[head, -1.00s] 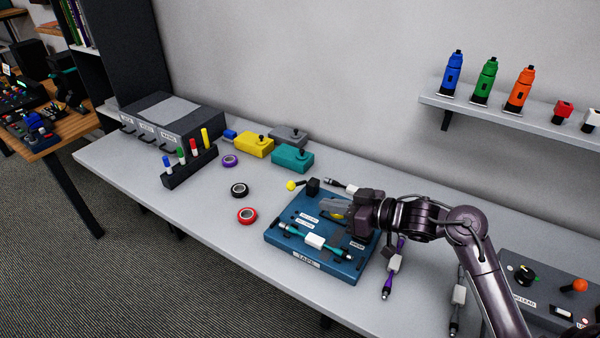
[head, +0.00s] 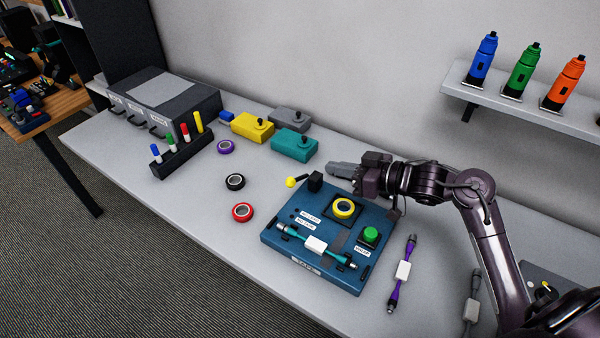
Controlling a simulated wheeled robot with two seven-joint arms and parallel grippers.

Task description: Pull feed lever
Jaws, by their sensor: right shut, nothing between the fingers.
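The blue tape machine (head: 283,256) sits on the bench, with a label on its front. At its back left corner is a black block (head: 315,182) with a lever ending in a yellow ball knob (head: 290,182), pointing left. A yellow tape roll (head: 344,208) sits on a dark mount on top, and a green button (head: 370,235) is at the right. A cable with teal ends and a white middle (head: 316,244) lies across the front. My right gripper (head: 331,167) is shut and empty, behind the machine and just right of the lever, apart from the knob. My left gripper is out of view.
Red (head: 242,212), black (head: 235,182) and purple (head: 224,147) tape rolls lie left of the machine. Yellow (head: 252,127), teal (head: 295,145) and grey boxes stand behind. A purple cable (head: 403,270) lies at the right. The bench between the rolls and the lever is clear.

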